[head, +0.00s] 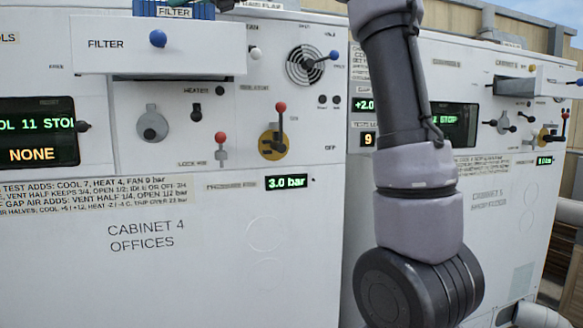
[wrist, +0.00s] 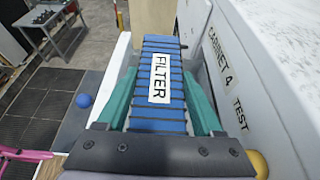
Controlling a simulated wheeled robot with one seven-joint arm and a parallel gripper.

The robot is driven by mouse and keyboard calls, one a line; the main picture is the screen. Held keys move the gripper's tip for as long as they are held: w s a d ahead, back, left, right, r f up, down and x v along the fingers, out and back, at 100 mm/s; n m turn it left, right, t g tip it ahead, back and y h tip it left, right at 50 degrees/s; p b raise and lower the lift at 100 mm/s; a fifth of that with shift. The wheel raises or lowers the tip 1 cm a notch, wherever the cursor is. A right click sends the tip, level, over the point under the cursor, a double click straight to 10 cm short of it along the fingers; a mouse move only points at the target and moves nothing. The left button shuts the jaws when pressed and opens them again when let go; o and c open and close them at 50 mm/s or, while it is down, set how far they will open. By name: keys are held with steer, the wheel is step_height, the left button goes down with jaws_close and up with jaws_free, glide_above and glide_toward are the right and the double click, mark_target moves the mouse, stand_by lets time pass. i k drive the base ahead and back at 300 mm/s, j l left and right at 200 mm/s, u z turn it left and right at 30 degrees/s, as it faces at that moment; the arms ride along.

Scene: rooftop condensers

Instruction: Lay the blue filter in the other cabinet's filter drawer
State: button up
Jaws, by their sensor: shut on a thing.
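The blue filter (wrist: 163,60) is ribbed, with a white FILTER label. In the wrist view my gripper (wrist: 160,85) has its teal fingers shut on its two sides. In the head view a strip of the filter (head: 196,10) shows at the top edge, just above the pulled-out filter drawer (head: 120,62) of cabinet 4. I cannot tell whether it touches the drawer floor. The wrist view shows the drawer's pale wall (wrist: 117,62) beside it. Cabinet 5, at the right, has its own filter drawer (head: 552,88) standing out; its inside is hidden.
Cabinet 4 (head: 220,270) carries a blue drawer knob (head: 158,38), red-knobbed levers (head: 281,107) and a 3.0 bar display (head: 286,182). My arm crosses in front of cabinet 5 (head: 500,230), whose panel has protruding levers. Dark floor mats lie at the wrist view's left.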

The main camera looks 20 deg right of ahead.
mark_target(545, 85)
steer(key=k+l, duration=0.15)
steer(key=l, duration=0.25)
steer(key=k+l, duration=0.2)
steer(key=l, duration=0.2)
steer(key=k+l, duration=0.15)
steer(key=l, duration=0.2)
steer(key=k+l, duration=0.15)
steer(key=l, duration=0.25)
steer(key=k+l, duration=0.15)
steer(key=l, duration=2.95)
steer(key=i+l, duration=0.15)
steer(key=l, duration=0.25)
steer(key=i+l, duration=0.1)
steer(key=l, duration=0.3)
steer(key=i+l, duration=0.15)
steer(key=l, duration=0.3)
steer(key=i+l, duration=0.15)
steer(key=l, duration=0.25)
steer(key=i+l, duration=0.1)
steer(key=l, duration=0.3)
